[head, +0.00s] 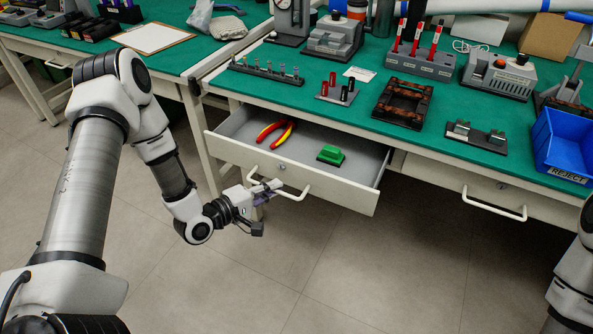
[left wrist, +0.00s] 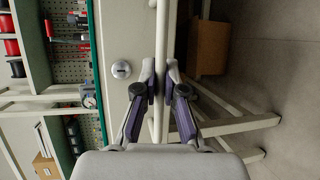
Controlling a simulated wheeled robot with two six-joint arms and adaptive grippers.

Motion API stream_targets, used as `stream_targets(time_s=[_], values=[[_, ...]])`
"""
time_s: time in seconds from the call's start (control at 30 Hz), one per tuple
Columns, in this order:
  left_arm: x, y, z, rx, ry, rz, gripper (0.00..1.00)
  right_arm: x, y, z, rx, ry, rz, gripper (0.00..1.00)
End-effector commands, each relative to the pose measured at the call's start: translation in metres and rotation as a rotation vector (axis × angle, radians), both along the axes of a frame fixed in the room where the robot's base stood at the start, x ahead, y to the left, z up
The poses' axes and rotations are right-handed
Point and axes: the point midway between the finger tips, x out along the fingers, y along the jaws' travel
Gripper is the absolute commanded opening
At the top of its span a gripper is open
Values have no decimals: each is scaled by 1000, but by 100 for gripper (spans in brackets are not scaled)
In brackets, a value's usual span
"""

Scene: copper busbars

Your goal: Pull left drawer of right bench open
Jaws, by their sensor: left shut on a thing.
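The left drawer (head: 348,189) of the right bench (head: 300,93) stands pulled out. Inside it lie red-and-yellow pliers (head: 277,131) and a green block-like item (head: 330,155). My left gripper (head: 268,189) is at the drawer's white bar handle (head: 292,196), near the handle's left end. In the left wrist view the fingers (left wrist: 160,98) are closed on the handle bar (left wrist: 161,40), one on each side. A round lock (left wrist: 121,69) shows on the drawer front beside them. My right arm shows only at the right edge; its gripper is outside the view.
The closed right drawer (head: 455,183) has its own handle (head: 494,208). Busbar parts, fixtures and tools stand on the green top, with a blue reject bin (head: 563,145) at the right. Another bench (head: 110,48) stands at the left. The tiled floor (head: 300,275) below is clear.

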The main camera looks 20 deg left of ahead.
Motion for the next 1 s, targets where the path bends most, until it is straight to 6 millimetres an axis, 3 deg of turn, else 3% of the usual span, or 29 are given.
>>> stream_targets(time_s=[0.2,0.4,0.6,1.0], values=[[-55,5,2,-4,5,-1,0,0,0,17,0,0,1,40],[-87,6,1,-2,3,-3,0,0,0,24,0,0,1,40],[-102,7,1,-2,0,-3,0,0,0,26,0,0,1,40],[-105,7,0,-1,0,-3,0,0,0,26,0,0,1,40]])
